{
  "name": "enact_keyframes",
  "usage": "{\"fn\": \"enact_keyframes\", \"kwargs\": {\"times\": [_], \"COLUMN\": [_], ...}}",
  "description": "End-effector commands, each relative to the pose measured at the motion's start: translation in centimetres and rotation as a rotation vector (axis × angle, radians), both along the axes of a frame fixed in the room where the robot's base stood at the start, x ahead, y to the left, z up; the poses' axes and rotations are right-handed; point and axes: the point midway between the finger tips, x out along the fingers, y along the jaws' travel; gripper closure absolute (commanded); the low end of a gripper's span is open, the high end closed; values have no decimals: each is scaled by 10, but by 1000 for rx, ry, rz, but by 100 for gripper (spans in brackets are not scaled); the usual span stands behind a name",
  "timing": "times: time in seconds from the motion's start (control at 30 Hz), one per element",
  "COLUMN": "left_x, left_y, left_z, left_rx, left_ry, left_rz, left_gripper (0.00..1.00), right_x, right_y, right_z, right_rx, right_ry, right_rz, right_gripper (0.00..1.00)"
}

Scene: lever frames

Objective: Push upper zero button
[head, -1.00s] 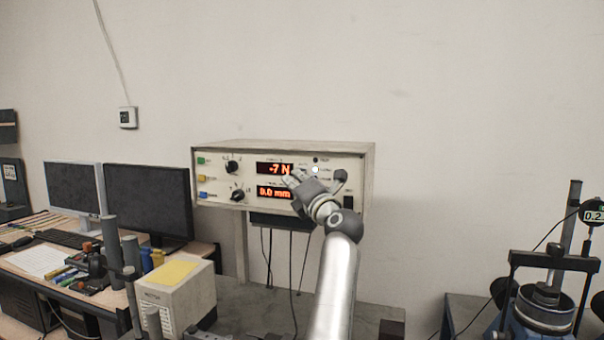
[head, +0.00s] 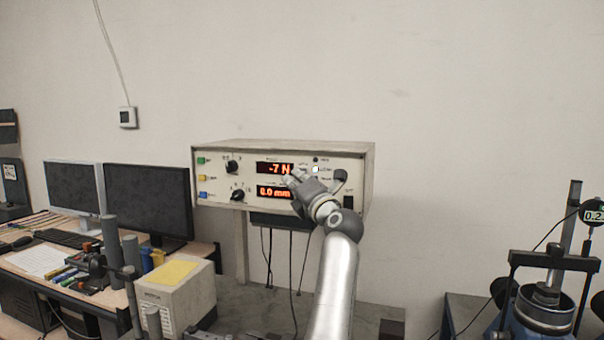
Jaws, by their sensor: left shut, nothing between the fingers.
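A cream control box (head: 225,148) hangs against the wall in the middle of the head view. Its upper red display (head: 274,169) reads -7 N, and its lower red display (head: 271,191) reads 0.0 mm, partly covered at the right. A small white button (head: 315,169) shows right of the upper display, below a small black button (head: 316,159). Their labels are too small to read. My left gripper (head: 292,175) is shut and empty, in front of the panel by the right end of the displays. I cannot tell whether it touches the panel. My right gripper is out of view.
Two black knobs (head: 232,167) and coloured buttons (head: 201,178) sit on the panel's left. Monitors (head: 148,200) and a white box with a yellow top (head: 172,291) stand at left. A test device (head: 545,305) with a dial gauge stands at right.

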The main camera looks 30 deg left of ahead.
Motion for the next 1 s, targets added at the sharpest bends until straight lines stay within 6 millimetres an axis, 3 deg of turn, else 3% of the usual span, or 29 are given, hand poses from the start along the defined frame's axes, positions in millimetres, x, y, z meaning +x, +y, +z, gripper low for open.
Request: {"fn": "enact_keyframes", "kwargs": {"times": [1.0], "left_x": [9], "left_y": [2], "left_z": [1], "left_rx": [0], "left_ry": [0], "left_rz": [0], "left_gripper": [100], "right_x": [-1], "right_y": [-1], "right_z": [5], "right_rx": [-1], "right_ry": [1], "right_rz": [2], "right_gripper": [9]}}
